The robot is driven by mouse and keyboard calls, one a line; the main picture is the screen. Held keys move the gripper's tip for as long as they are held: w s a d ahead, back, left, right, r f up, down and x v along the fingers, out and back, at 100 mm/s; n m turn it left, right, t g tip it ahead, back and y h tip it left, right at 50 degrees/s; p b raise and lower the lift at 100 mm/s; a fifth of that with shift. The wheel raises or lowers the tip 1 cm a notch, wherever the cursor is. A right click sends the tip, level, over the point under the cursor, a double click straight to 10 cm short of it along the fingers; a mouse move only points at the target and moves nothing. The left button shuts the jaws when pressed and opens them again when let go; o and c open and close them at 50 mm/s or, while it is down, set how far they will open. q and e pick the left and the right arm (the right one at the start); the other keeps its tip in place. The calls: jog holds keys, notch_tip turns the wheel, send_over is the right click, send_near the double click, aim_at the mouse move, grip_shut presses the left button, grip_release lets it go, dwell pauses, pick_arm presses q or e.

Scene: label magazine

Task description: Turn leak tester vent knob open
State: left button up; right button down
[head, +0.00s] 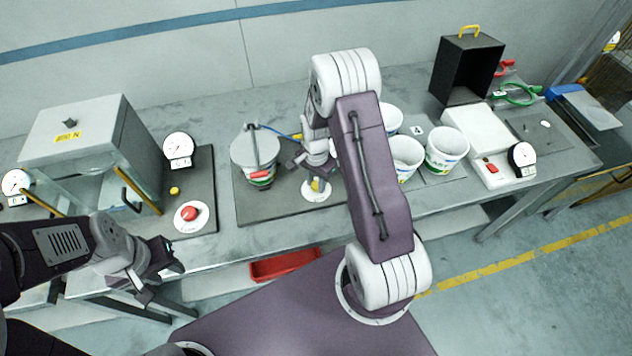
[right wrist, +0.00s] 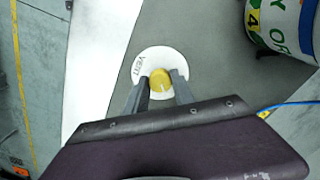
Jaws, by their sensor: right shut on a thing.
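The vent knob (right wrist: 160,80) is a small yellow knob with a pale line on top, on a white disc (right wrist: 150,62) lettered VENT. In the right wrist view the line points down toward my gripper. The knob and disc (head: 317,194) also show in the head view, partly hidden by my right gripper (head: 317,182). My right gripper's two fingers (right wrist: 160,88) are shut on the knob, one on each side. The leak tester's lidded, clamped pot (head: 255,152) stands just left of it. My left gripper (head: 163,284) is open and empty, in front of the bench edge.
A red button (head: 189,213) and a glass-fronted cabinet (head: 85,140) stand at the left, with a dial gauge (head: 179,148) between cabinet and pot. White tubs (head: 446,148) and a black box (head: 467,68) are at the right. A red tray (head: 284,265) lies below the bench front.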

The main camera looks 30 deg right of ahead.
aim_at(316, 184)
dwell(0.5)
jog(key=c, duration=1.3)
grip_release()
jog(key=shift+c, duration=0.2)
jog(key=shift+o, duration=1.4)
jog(key=shift+d, duration=0.1)
notch_tip(316, 184, up, 9)
jog(key=shift+b, duration=0.35)
jog(key=shift+f, duration=0.1)
